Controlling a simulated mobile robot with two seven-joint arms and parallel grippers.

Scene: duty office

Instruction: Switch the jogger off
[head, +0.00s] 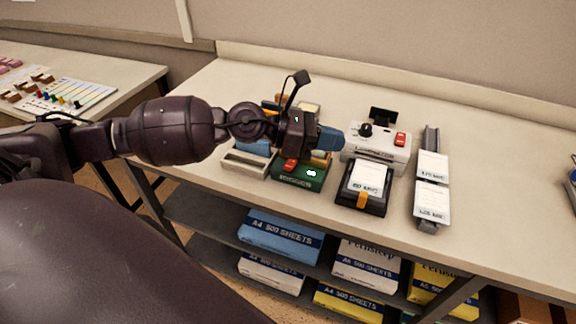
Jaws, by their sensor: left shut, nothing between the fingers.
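A green device (299,176) with a red switch (290,165) stands near the front of the table. Its front lettering is too blurred to read surely. A white machine (377,152) behind and to its right has a black knob (366,130) and a red switch (400,139). I cannot tell for certain from the lettering which is the jogger. My left gripper (331,139) is shut and empty, above the back of the green device and left of the white machine. It hides part of what stands behind the green device. My right gripper is out of view.
A black tray (375,200) with a labelled white stack stands in front of the white machine. A grey rail (431,135) with white cards is to its right. A pale tray (243,164) is left of the green device. The table's right part is mostly clear.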

